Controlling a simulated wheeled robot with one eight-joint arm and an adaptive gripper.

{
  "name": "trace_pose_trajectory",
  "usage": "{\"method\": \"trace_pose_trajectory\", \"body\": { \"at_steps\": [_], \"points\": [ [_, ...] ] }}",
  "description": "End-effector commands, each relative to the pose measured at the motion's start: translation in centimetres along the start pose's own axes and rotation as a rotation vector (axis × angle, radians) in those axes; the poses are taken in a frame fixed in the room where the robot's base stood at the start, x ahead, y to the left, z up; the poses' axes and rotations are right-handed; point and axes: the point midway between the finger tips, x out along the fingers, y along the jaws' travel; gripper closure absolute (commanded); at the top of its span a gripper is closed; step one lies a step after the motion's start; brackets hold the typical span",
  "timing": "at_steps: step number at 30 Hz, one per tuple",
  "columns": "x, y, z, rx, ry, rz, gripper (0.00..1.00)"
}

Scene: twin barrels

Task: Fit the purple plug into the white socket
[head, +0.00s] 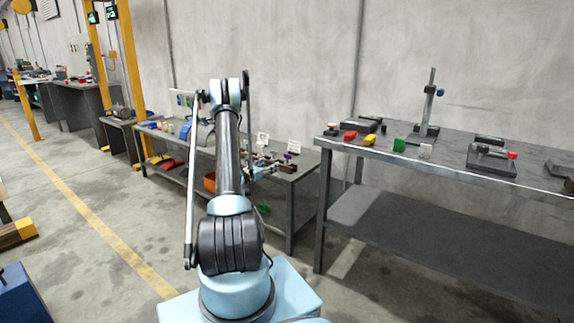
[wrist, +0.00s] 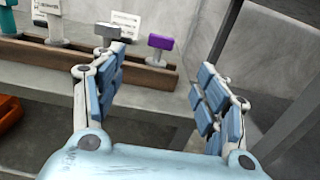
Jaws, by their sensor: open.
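The purple plug (wrist: 160,41) stands upright on a pale stem in a brown wooden rack, at the top middle of the wrist view. In the head view the purple plug (head: 288,156) is a small spot on the lower bench. My gripper (wrist: 163,68) is open and empty, its blue-padded fingers spread wide. The plug shows beyond the fingers and apart from them, nearer the left finger.
The rack (wrist: 140,72) also holds a grey-topped piece (wrist: 108,31) beside the plug. White cards stand behind it. An orange bin (wrist: 10,115) is at lower left. The right bench (head: 450,172) carries red, yellow and green blocks and a tall stand (head: 431,100).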

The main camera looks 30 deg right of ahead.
Motion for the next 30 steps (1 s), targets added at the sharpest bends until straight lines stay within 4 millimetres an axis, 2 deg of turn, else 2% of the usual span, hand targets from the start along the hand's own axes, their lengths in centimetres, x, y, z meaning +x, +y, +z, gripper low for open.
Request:
{"method": "trace_pose_trajectory", "body": {
  "at_steps": [18,22,30],
  "points": [
    [10.1,-0.1,0.0,-0.001,0.0,-0.003,0.33],
    [11.4,0.0,0.0,-0.001,0.0,0.0,0.33],
    [12.7,-0.2,0.1,0.0,0.0,-0.002,0.33]
  ]
}}
